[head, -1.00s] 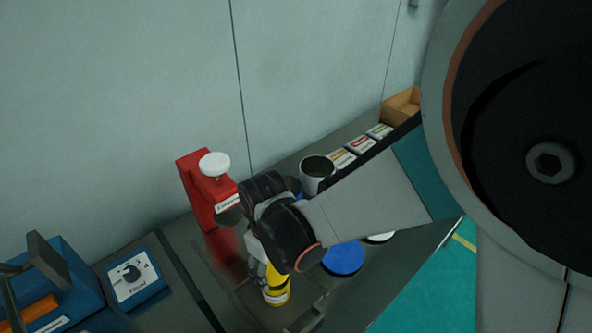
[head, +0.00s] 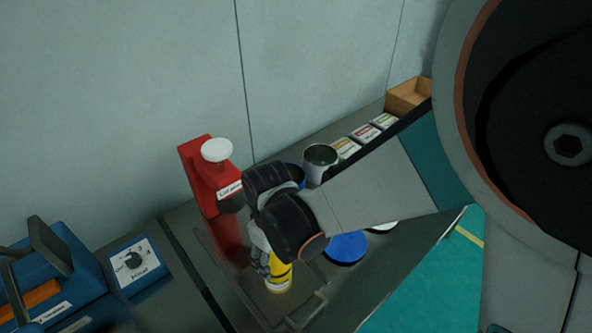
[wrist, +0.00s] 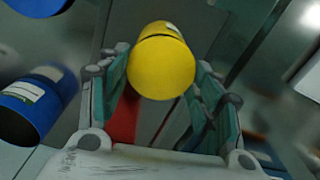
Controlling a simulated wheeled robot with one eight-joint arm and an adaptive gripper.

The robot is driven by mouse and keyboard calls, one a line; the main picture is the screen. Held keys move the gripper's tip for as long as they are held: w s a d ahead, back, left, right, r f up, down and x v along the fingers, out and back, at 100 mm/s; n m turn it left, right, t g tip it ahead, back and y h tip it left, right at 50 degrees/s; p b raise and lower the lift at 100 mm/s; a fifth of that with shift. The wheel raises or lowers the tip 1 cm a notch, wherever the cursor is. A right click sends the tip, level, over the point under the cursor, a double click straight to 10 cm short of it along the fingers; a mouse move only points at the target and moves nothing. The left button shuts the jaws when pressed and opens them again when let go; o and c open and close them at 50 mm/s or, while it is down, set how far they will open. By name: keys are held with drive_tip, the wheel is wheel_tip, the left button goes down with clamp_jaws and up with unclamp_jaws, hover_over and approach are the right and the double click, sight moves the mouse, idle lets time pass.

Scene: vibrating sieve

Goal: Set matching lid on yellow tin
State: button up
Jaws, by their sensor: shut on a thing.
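The yellow tin (head: 279,278) stands at the front of the dark bench in the head view, below my gripper (head: 266,258). In the wrist view a plain yellow rounded end (wrist: 160,75) fills the space between the fingers of my gripper (wrist: 162,80), which are shut on it. A dark seam crosses the yellow near its far end, with a bit of white label beyond. I cannot tell from this whether the near part is a separate lid resting on the tin. My wrist hides much of the tin in the head view.
A red press (head: 208,180) with a white knob stands behind. A blue round thing (head: 346,248) lies right of my wrist. An open grey can (head: 320,160), labelled boxes (head: 365,134) and a wooden tray (head: 408,97) line the back. A blue control unit (head: 138,265) is left.

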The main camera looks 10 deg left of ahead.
drive_tip(key=shift+f+b, duration=0.55)
drive_tip(key=shift+b, duration=0.25)
idle(1.7)
drive_tip(key=o, duration=0.8)
drive_tip(key=shift+o, duration=0.2)
drive_tip(key=shift+r, duration=0.1)
drive_tip(key=shift+s+r+p, duration=0.1)
drive_tip(key=shift+r+p, duration=2.65)
drive_tip(key=shift+r, duration=1.2)
